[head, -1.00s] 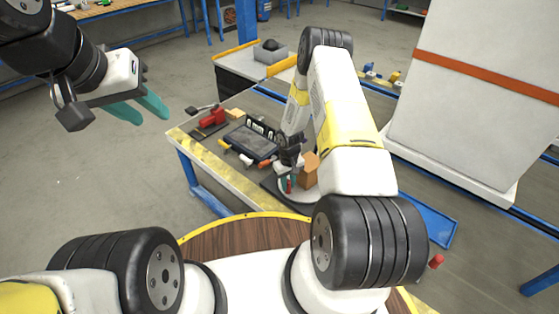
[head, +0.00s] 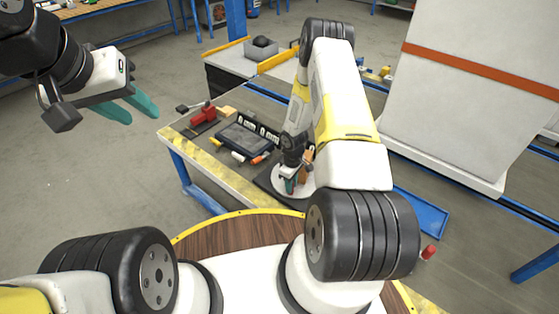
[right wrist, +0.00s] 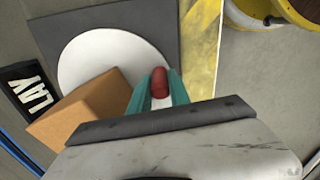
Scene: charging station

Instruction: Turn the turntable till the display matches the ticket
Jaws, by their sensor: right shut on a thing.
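The turntable (head: 281,182) is a white disc on a dark square base at the table's right end; it also shows in the right wrist view (right wrist: 88,62). A brown box (right wrist: 83,113) stands on the disc, partly hidden behind my right gripper in the head view. A red upright knob (right wrist: 160,83) sits near the disc's rim. My right gripper (head: 289,187) is shut on this knob, one teal finger on each side. My left gripper (head: 144,116) is open and empty, in the air left of the table. I cannot make out a ticket.
A black sign reading "LAY" (right wrist: 36,92) lies beside the turntable. A dark tray (head: 240,139), a red tool (head: 204,114) and small coloured items lie on the table to the left. A large white cabinet (head: 460,110) stands at the right.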

